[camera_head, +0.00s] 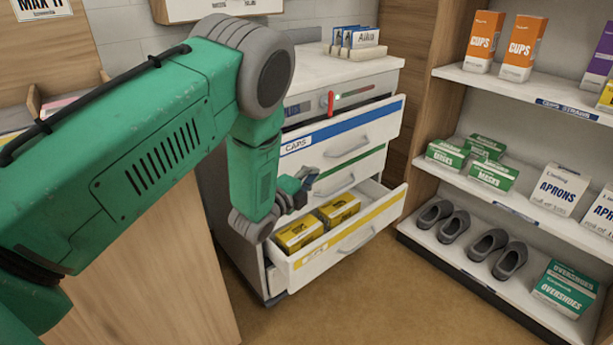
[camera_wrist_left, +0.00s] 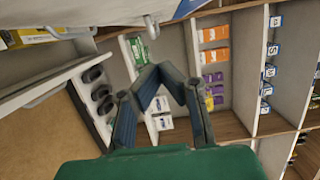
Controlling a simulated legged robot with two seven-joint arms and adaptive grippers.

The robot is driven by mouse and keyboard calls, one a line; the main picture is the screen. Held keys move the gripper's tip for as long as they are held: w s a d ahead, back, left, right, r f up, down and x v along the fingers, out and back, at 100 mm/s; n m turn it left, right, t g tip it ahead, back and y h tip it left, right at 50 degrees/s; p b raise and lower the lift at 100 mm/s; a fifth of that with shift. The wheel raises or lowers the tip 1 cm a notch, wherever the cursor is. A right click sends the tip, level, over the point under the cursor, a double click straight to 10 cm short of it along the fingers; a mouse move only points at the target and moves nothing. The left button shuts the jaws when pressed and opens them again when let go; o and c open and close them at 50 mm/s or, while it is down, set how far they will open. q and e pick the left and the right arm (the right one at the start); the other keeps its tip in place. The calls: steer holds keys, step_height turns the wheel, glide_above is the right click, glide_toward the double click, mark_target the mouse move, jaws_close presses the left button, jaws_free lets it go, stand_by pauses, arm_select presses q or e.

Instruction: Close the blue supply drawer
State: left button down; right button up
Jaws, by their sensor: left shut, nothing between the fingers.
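The blue supply drawer (camera_head: 345,136) is the top drawer of a white cabinet, with a blue stripe and a "CAPS" label. Its front stands a little out from the cabinet body. My left gripper (camera_head: 303,181) is shut and empty, in front of the cabinet, below the left end of the blue drawer and above the open yellow drawer. I cannot tell whether it touches a drawer front. In the left wrist view the gripper's fingers (camera_wrist_left: 158,72) point towards the shelves. My right gripper is not in view.
The yellow-striped drawer (camera_head: 345,236) is pulled out with yellow boxes (camera_head: 338,209) inside. The green-striped drawer (camera_head: 345,174) lies between. A shelf unit (camera_head: 540,220) with boxes and shoes (camera_head: 487,244) stands at right. Floor (camera_head: 375,290) is clear in front.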

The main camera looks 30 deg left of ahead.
arm_select(q)
steer(key=s+a+p, duration=0.2)
steer(key=s+a, duration=0.1)
steer(key=s, duration=0.6)
steer(key=n+g+y+b, duration=0.2)
steer(key=n+y+b, duration=0.4)
steer(key=y, duration=0.3)
glide_toward(308, 150)
steer(key=w+d+f, duration=0.3)
steer(key=w, duration=0.5)
steer(key=a, duration=0.1)
steer(key=w+a+b, duration=0.1)
steer(key=a, duration=0.1)
steer(key=w+a, duration=0.1)
steer(key=shift+a+r+b, duration=0.15)
steer(key=shift+a+b, duration=0.15)
steer(key=shift+b, duration=0.1)
steer(key=shift+d+r, duration=0.15)
steer(key=shift+d, duration=0.1)
steer(key=a, duration=0.1)
steer(key=w+a, duration=0.1)
steer(key=a, duration=0.1)
steer(key=a+p, duration=0.1)
steer(key=shift+w+a, duration=0.3)
steer(key=shift+a+r, duration=0.1)
steer(key=shift+a, duration=0.05)
steer(key=shift+w, duration=0.1)
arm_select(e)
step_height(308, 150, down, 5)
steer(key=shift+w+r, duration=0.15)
